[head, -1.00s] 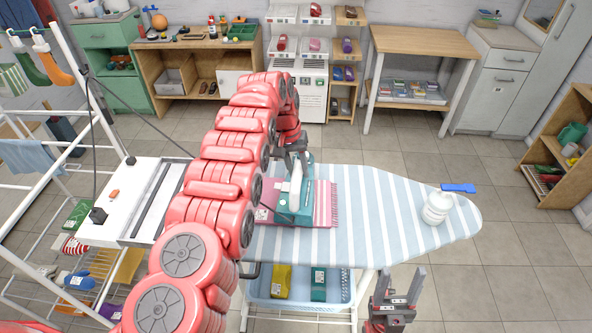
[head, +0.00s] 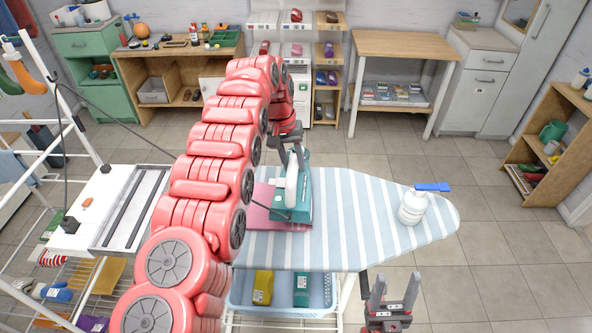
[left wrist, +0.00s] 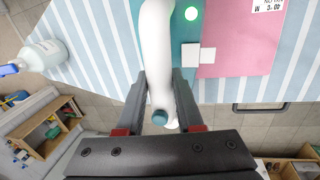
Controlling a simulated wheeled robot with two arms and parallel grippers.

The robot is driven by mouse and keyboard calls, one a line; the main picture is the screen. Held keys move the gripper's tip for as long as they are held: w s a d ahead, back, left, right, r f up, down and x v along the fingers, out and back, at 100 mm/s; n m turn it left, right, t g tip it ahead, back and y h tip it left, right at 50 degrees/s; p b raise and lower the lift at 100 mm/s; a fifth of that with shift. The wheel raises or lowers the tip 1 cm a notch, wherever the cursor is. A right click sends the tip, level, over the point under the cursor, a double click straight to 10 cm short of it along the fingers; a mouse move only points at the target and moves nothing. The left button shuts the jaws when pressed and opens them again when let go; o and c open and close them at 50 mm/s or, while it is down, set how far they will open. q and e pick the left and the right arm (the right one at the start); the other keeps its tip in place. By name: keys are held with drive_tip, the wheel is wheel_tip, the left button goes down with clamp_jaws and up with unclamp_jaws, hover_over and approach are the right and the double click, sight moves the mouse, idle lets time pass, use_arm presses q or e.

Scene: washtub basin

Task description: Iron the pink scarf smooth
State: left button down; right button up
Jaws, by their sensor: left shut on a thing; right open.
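The pink scarf (head: 262,197) lies flat on the blue-and-white striped ironing board, partly hidden by my left arm and the iron. It also shows in the left wrist view (left wrist: 243,48), with a white label at its edge. The teal iron (head: 301,207) with a white handle stands over the scarf's right end. My left gripper (head: 291,160) is shut on the iron's white handle; the handle (left wrist: 158,60) runs between its fingers (left wrist: 160,92) in the left wrist view. A green light shows on the iron. My right gripper (head: 378,290) is open and empty, in front of the board.
A white spray bottle (head: 411,209) with a blue top stands on the board's right part. The striped board (head: 350,235) is clear between iron and bottle. A white drying rack (head: 85,130) stands left.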

use_arm(q)
drive_tip(key=r, duration=0.3)
drive_tip(key=shift+w+d+r, duration=0.15)
drive_tip(key=shift+d+r, duration=0.05)
drive_tip(key=shift+r, duration=0.45)
drive_tip(key=shift+a, duration=0.1)
